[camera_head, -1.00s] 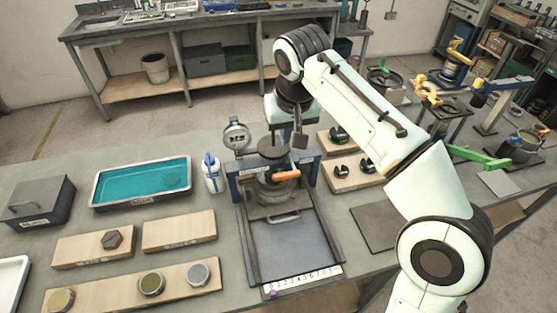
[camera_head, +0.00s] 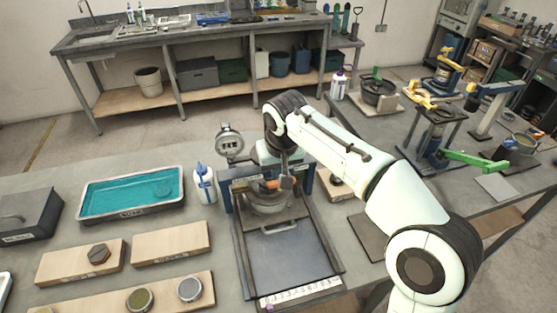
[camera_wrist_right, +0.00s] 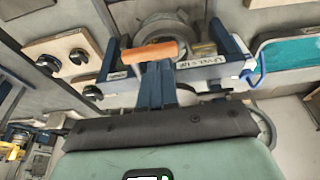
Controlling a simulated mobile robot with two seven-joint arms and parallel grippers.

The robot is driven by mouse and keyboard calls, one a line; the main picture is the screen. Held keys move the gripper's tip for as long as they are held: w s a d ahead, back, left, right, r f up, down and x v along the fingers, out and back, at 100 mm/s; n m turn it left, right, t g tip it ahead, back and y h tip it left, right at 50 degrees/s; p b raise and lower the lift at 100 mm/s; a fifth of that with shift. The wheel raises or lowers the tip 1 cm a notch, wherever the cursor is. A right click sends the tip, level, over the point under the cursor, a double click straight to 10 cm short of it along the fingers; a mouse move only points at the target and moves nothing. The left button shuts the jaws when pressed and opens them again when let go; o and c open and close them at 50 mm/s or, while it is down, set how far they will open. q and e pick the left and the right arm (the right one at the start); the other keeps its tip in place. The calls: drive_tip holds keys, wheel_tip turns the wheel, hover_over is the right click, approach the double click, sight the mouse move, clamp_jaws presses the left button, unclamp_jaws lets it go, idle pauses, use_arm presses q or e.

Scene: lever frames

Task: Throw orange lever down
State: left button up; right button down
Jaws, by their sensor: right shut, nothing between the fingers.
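The orange lever (camera_head: 285,183) is a short bar on the round metal fixture (camera_head: 268,203) in the blue-sided frame on the table. In the right wrist view the orange lever (camera_wrist_right: 149,52) lies across the tips of my right gripper (camera_wrist_right: 155,68), which looks very close to it; contact cannot be told. My right gripper (camera_head: 286,166) is shut with nothing between its fingers and points down at the lever in the head view. My arm hides part of the fixture's top. My left gripper is out of view.
A round gauge (camera_head: 230,143) and a white bottle (camera_head: 204,184) stand beside the fixture on the left. A teal tray (camera_head: 82,212) and wooden boards (camera_head: 170,243) lie further left. A board with dark knobs (camera_wrist_right: 60,50) lies close by on the other side.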

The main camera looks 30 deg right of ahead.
drive_tip(key=shift+f, duration=0.75)
